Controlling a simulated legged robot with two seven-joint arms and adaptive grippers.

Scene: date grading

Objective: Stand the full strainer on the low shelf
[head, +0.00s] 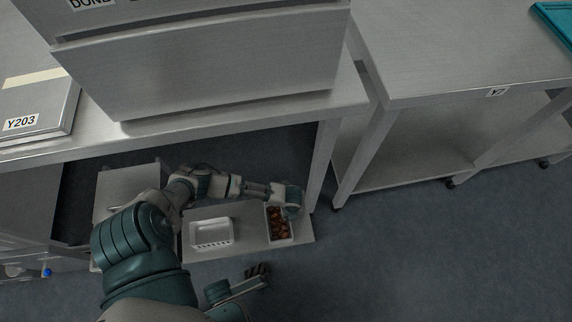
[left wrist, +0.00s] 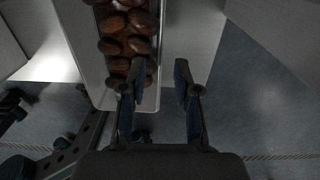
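The full strainer (head: 291,237), a white rectangular tub of brown dates, sits upright on the low shelf (head: 255,243) under the table, near its right end. It also shows in the left wrist view (left wrist: 91,62), filled with dates. My left gripper (head: 291,211) is at the strainer's right side. In the left wrist view my left gripper (left wrist: 160,72) is open, one finger over the strainer's right wall and one outside it; no grip on the wall shows. My right gripper (head: 260,271) is in front of the shelf, apart from the strainer; its opening is unclear.
An empty white strainer (head: 212,233) stands left of the full one on the shelf. A table leg (head: 324,165) rises just behind and right. A steel box (head: 200,65) stands on the table above. The floor in front and to the right (head: 420,260) is clear.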

